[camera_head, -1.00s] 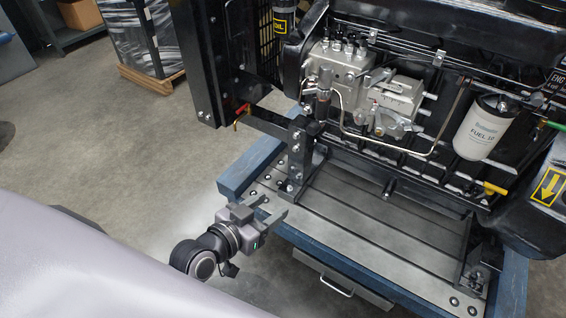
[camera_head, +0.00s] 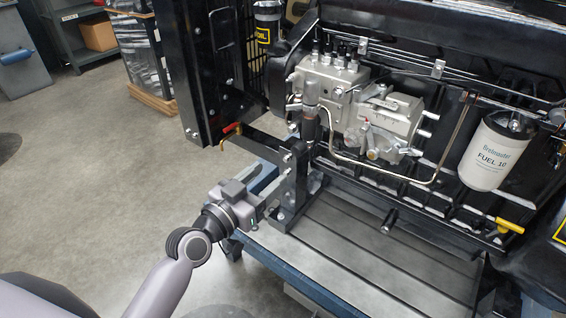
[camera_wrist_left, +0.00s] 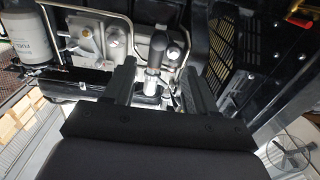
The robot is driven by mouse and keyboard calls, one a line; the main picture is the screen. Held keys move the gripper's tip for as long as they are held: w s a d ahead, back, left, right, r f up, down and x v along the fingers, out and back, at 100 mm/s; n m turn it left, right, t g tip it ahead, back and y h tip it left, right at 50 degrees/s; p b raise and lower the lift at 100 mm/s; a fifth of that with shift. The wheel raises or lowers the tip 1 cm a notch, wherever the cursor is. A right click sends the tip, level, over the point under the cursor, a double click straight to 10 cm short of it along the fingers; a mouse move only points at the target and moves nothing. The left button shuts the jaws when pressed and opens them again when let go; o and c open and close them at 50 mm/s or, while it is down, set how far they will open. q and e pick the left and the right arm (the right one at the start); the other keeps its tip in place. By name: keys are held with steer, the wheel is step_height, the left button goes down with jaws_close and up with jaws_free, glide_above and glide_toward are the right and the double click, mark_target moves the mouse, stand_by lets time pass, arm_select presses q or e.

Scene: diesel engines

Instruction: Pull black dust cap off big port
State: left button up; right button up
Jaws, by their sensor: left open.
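In the left wrist view, a dark, round-ended cap (camera_wrist_left: 159,46) sits at the end of a silver cylindrical fitting (camera_wrist_left: 153,75). In the head view, a dark cylinder (camera_head: 310,127), seemingly the same cap, is at the lower end of a grey upright fitting (camera_head: 311,92) on the pump's left side. My left gripper (camera_head: 268,203) is open and empty, left of and below it, near the black bracket. In the left wrist view, the cap shows beyond and between the open fingers (camera_wrist_left: 156,70), apart from them. My right gripper is not in view.
A black upright bracket (camera_head: 296,180) stands close to my left gripper. Thin metal pipes (camera_head: 372,165) run beside the fitting. A white fuel filter (camera_head: 492,153), yellow handle (camera_head: 509,226) and red handle (camera_head: 230,128) are nearby. Open floor (camera_head: 110,190) lies left.

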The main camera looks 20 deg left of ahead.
mark_target(295, 152)
arm_select(q)
steer(key=b+x, duration=0.1)
steer(key=x, duration=0.6)
steer(key=shift+w+d+f, duration=0.1)
steer(key=shift+w+d, duration=0.1)
steer(key=shift+w, duration=0.1)
steer(key=shift+x, duration=1.1)
steer(key=c, duration=1)
steer(key=shift+c, duration=0.2)
